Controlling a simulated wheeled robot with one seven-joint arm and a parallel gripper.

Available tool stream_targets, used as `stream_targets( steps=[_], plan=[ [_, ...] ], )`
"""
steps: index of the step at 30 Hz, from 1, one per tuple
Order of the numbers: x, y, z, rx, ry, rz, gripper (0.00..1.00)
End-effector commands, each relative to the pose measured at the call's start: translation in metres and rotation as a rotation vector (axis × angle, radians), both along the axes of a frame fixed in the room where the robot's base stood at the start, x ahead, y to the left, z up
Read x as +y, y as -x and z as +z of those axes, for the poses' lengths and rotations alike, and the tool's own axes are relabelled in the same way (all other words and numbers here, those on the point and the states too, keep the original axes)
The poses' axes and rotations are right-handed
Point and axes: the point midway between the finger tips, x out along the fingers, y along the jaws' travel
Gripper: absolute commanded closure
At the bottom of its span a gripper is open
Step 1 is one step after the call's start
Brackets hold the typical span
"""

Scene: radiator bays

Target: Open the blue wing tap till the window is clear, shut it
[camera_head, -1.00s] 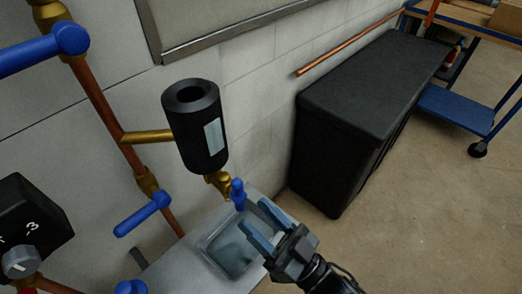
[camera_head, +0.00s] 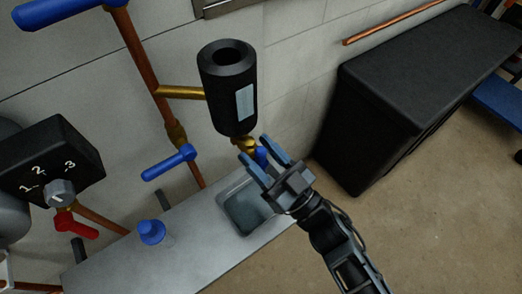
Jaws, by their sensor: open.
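The blue wing tap (camera_head: 261,157) sits on a brass fitting under the black cylinder. My gripper (camera_head: 258,156) is open, with one finger on each side of the tap. I cannot tell whether the fingers touch it. The black cylinder (camera_head: 222,110) has a pale window (camera_head: 245,102) on its side. The window looks light grey-blue, and its contents are too small to read. A clear tray (camera_head: 228,190) with greyish contents stands below the tap.
A blue lever (camera_head: 168,162) sits on the copper pipe, with another blue lever (camera_head: 65,10) above. A black box with a numbered dial (camera_head: 60,190) and a red lever (camera_head: 77,226) are at left. A blue-capped container (camera_head: 152,232) stands on the grey shelf (camera_head: 190,255). A large black chest (camera_head: 400,90) is at right.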

Motion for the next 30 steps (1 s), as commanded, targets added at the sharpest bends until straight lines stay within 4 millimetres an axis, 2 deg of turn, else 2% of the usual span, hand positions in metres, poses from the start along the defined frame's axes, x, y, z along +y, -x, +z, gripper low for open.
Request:
stream_targets(
  steps=[7, 22, 26, 30],
  plan=[
    [0.0002, -0.0003, -0.0003, 0.001, 0.001, 0.000, 0.53],
    [0.0000, -0.0002, -0.0003, 0.000, 0.000, 0.000, 1.00],
    [0.0003, 0.0001, 0.0006, -0.009, 0.015, -0.001, 1.00],
    [0.0021, 0.0013, 0.0023, -0.068, 0.102, -0.002, 1.00]
  ],
)
